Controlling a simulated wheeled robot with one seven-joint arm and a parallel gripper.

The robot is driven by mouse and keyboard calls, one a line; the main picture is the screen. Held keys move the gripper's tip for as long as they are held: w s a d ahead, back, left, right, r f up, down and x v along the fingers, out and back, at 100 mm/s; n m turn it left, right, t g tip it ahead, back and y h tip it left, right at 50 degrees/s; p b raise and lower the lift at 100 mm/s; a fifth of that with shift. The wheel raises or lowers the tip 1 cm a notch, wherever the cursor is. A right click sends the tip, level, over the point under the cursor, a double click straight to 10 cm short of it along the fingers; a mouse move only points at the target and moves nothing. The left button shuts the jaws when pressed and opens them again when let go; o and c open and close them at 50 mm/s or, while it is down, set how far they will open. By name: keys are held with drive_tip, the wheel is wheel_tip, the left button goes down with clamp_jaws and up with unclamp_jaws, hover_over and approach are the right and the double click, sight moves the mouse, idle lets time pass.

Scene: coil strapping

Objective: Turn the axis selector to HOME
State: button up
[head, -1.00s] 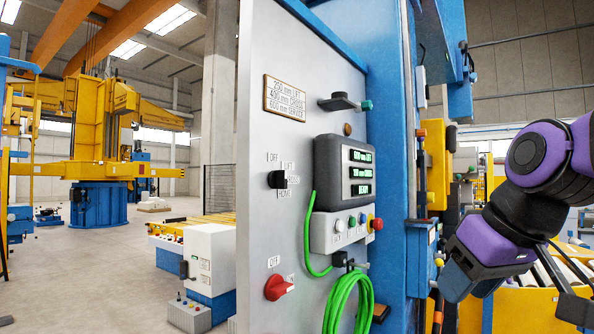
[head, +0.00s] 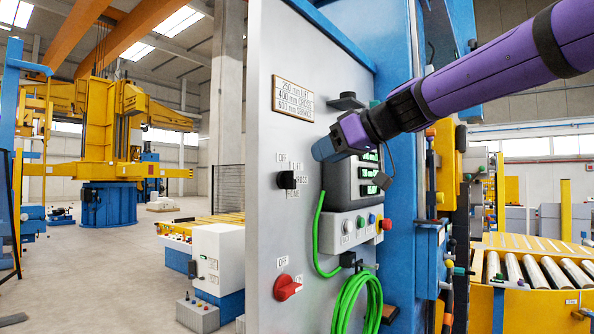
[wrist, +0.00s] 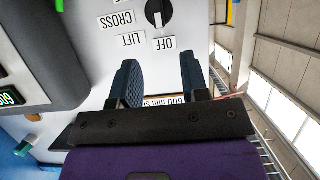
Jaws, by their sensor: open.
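The axis selector (head: 286,180) is a black rotary knob on the grey panel, with labels OFF, LIFT, CROSS and HOME around it. In the wrist view the selector (wrist: 158,12) is cut off at the top edge, and its white mark points towards the OFF label; HOME is not visible there. My gripper (head: 322,150) is in front of the panel, above and right of the selector in the head view. In the wrist view my gripper (wrist: 162,78) shows two blue padded fingers spread apart with nothing between them. The fingers are apart from the knob.
A display box (head: 340,195) stands out right of the selector, with a button box (head: 350,227) below. A red switch (head: 286,288) and a green cable coil (head: 357,300) are lower down. A black lever (head: 346,101) projects above. The panel left of the knob is clear.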

sight(289, 180)
drive_tip(key=x, duration=0.8)
drive_tip(key=shift+w+a+f, duration=0.2)
drive_tip(key=shift+f, duration=0.05)
clamp_jaws()
